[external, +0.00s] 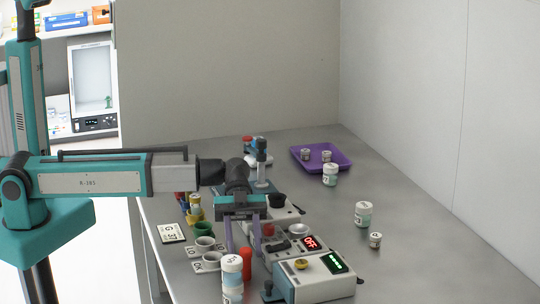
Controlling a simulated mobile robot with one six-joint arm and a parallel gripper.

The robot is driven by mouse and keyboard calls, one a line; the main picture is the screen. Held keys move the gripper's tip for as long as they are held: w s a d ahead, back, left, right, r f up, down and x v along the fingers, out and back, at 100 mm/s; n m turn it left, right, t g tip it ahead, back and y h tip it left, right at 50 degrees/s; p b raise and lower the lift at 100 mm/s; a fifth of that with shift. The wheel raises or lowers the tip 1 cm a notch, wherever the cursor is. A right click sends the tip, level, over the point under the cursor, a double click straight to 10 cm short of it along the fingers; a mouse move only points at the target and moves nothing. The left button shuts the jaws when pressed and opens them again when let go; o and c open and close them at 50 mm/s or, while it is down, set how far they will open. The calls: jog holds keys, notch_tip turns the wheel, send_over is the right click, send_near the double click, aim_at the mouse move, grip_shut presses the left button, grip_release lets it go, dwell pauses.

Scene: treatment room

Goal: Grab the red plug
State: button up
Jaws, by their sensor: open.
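A red upright cylinder (246,263), which looks like the red plug, stands on the table beside a white labelled bottle. A smaller red piece (268,230) shows on the device just right of my fingers; I cannot tell which of the two is the plug. My gripper (243,245) points down with its two fingers apart and nothing visible held between them. In the picture its tips are just above the red cylinder; how far apart they are in depth is unclear.
Devices with a red display (310,243) and a green display (335,262) stand close on the right. A labelled bottle (232,280) and cups (203,229) crowd the left. A purple tray (342,162) lies at the back. The table's right side is mostly free.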

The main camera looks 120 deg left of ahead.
aim_at(246, 262)
jog(key=shift+p+x, duration=0.65)
jog(key=shift+x, duration=1.95)
jog(key=shift+d+r, duration=0.1)
jog(key=shift+r, duration=0.05)
grip_shut()
